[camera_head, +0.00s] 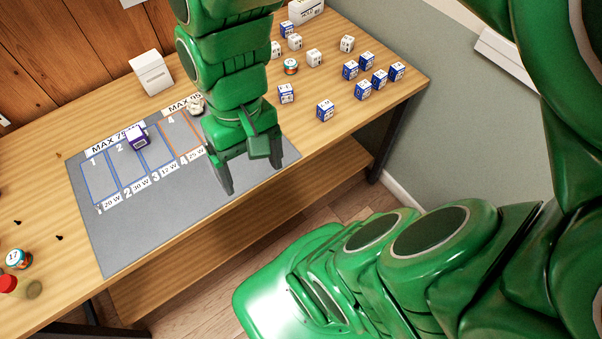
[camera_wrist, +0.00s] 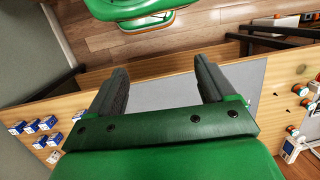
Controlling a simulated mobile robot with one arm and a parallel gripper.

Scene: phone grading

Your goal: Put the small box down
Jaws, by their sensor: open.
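The small box does not show in the wrist view. My arm hides part of the mat's right side and the label behind it.
Several small blue-and-white boxes (camera_head: 325,110) and white ones (camera_head: 314,58) stand on the table's right side. A larger white box (camera_head: 151,73) stands behind the mat. Small round containers (camera_head: 18,259) are at the left.

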